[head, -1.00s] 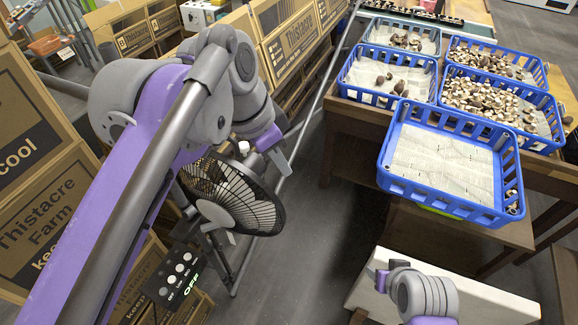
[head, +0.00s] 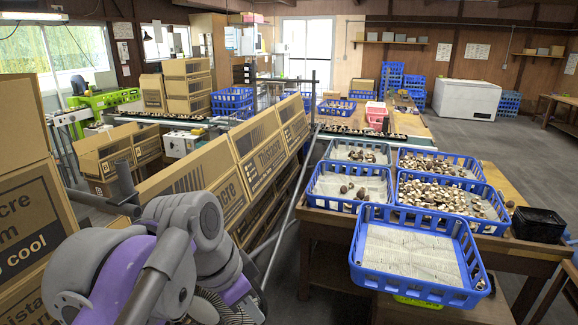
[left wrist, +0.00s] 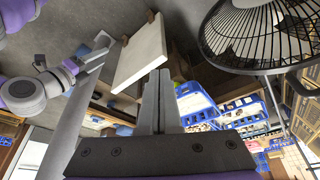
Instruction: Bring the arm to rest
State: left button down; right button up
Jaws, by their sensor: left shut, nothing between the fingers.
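My left arm (head: 170,265) comes in at the lower left of the head view, bent at the elbow. Its gripper is out of sight there, below the picture's edge or behind the arm. In the left wrist view my left gripper (left wrist: 160,100) is shut, its two fingers together with nothing between them. My right arm (left wrist: 25,92) shows at the left of that view. Its gripper (left wrist: 90,60) points towards a white panel (left wrist: 143,52); whether its fingers are apart is unclear.
A black fan (left wrist: 262,35) stands close by at the upper right of the wrist view. Cardboard boxes (head: 265,155) line the left side. Blue crates of mushrooms and an empty blue crate (head: 365,270) sit on the wooden table (head: 318,228). Grey floor (head: 540,190) lies open beyond.

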pick_arm(q)
jog(key=s+a+f+n+t+y, duration=0.1)
jog(key=s+a+f+n, duration=0.2)
jog(key=f, duration=0.5)
jog(key=s+a+f+n+t+y, duration=0.1)
jog(key=s+a+f+n, duration=0.2)
jog(key=f, duration=0.5)
jog(key=s+a+f+n+t+y, duration=0.1)
jog(key=a+f+n, duration=0.3)
jog(key=f, duration=0.5)
jog(key=shift+s+a+n, duration=0.4)
jog(key=shift+s+a, duration=0.5)
jog(key=shift+a, duration=0.1)
